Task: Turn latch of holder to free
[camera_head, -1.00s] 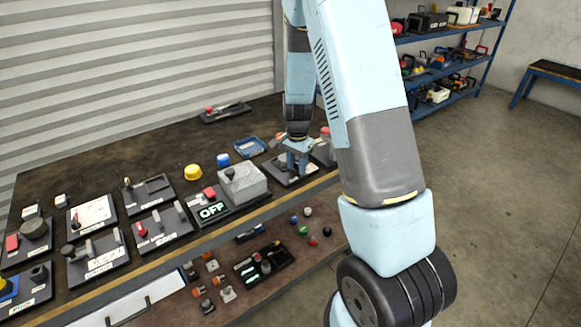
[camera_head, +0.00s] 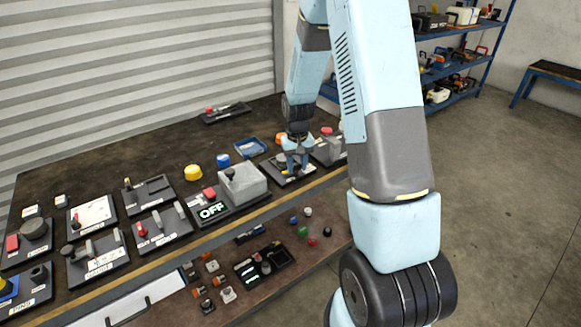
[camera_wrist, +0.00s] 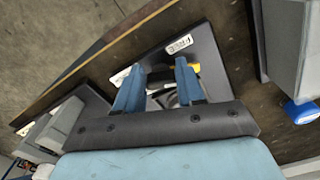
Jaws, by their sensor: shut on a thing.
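The holder (camera_head: 270,174) is a dark plate near the front edge of the bench, and it also shows in the wrist view (camera_wrist: 208,52) with white labels on it. My gripper (camera_head: 291,168) points down over this plate. In the wrist view my gripper (camera_wrist: 158,78) has its two blue fingers on either side of a small part, and it is shut on it. I take this part to be the latch; it is mostly hidden by the fingers. A yellow piece (camera_wrist: 191,67) shows beside the right finger. I cannot tell how far the latch is turned.
A grey box on a panel with a lit OFF sign (camera_head: 212,211) stands left of the holder. Another dark unit (camera_head: 330,150) stands close on the right. A blue tray (camera_head: 250,147) lies behind. Several other panels fill the left of the bench.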

